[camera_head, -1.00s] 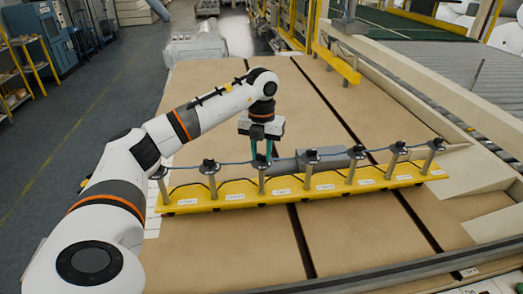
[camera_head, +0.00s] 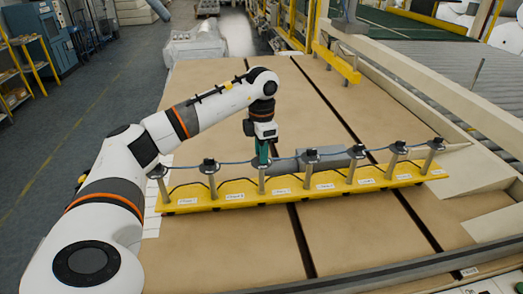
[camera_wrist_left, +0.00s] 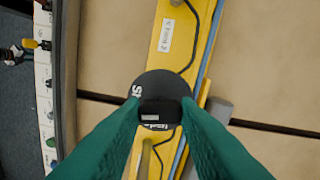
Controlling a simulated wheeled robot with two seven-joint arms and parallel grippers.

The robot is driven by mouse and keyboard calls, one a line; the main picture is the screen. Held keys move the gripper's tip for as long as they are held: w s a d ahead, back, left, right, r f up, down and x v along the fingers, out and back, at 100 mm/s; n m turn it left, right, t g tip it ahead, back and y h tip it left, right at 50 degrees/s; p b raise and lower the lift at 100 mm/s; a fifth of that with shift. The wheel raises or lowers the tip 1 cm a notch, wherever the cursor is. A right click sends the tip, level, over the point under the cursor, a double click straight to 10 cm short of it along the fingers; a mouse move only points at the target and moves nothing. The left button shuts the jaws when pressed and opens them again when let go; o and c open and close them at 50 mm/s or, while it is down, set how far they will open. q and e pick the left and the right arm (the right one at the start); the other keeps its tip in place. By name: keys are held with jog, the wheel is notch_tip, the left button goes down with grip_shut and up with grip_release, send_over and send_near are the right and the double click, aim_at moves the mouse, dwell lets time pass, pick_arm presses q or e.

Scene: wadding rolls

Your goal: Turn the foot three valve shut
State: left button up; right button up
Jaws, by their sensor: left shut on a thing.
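A yellow rail (camera_head: 240,198) lies across the table with a row of upright metal posts, each topped by a dark valve. My left gripper (camera_head: 262,158) points straight down over the third post from the left (camera_head: 263,180). In the left wrist view, a round black valve disc (camera_wrist_left: 160,88) with partly visible white lettering lies between the green fingertips (camera_wrist_left: 163,112). The fingers are shut on its raised black handle. The lettering is partly hidden, so the valve's marking cannot be fully read. My right gripper is not in view.
Neighbouring valves (camera_head: 209,165) (camera_head: 310,157) stand close on both sides, joined by a thin blue line. A grey cylinder (camera_head: 325,153) lies behind the rail. The brown tabletop (camera_head: 235,250) in front is clear.

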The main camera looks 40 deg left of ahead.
pick_arm(q)
jog(key=shift+w+r+m, duration=0.1)
jog(key=shift+r+m, duration=0.05)
jog(key=shift+m, duration=0.85)
jog(key=o, duration=1)
